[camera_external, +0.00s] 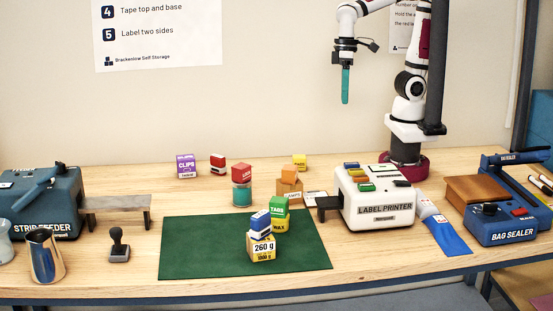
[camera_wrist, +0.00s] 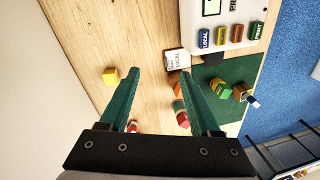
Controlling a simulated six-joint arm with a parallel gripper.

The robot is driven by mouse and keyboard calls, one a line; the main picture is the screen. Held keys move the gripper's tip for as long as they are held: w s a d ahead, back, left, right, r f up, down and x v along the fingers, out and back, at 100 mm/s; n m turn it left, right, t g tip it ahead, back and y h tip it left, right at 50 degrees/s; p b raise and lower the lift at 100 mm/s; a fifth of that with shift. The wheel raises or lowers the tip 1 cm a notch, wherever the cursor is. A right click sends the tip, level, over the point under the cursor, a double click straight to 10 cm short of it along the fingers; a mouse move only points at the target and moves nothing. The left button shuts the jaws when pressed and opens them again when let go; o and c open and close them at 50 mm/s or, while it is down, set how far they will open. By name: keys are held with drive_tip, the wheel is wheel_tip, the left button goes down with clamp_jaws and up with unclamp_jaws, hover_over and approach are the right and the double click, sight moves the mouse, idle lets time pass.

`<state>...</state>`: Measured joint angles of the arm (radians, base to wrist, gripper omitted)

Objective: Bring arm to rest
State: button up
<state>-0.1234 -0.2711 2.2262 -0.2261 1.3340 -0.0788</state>
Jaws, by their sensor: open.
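My gripper (camera_external: 346,85) is raised well above the bench at the upper right, with its green fingers pointing down. In the wrist view the two green fingers (camera_wrist: 162,100) stand wide apart, with nothing between them but bench surface and small boxes far below. My arm rises from its base behind the label printer (camera_external: 376,208). Nothing touches the gripper.
On the green mat (camera_external: 195,250) stand several small stacked boxes, including a yellow 260 g box (camera_external: 262,247). The strip feeder (camera_external: 40,205) is at left, the bag sealer (camera_external: 505,220) at right. A steel jug (camera_external: 45,256) and stamp (camera_external: 119,245) stand front left. Air around the gripper is clear.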

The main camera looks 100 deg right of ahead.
drive_tip(key=s+d+f+m, duration=0.2)
drive_tip(key=s+f+m, duration=0.1)
drive_tip(key=s, duration=0.7)
drive_tip(key=shift+d+f+g, duration=0.25)
drive_tip(key=shift+f+g, duration=0.05)
drive_tip(key=shift+f, duration=0.15)
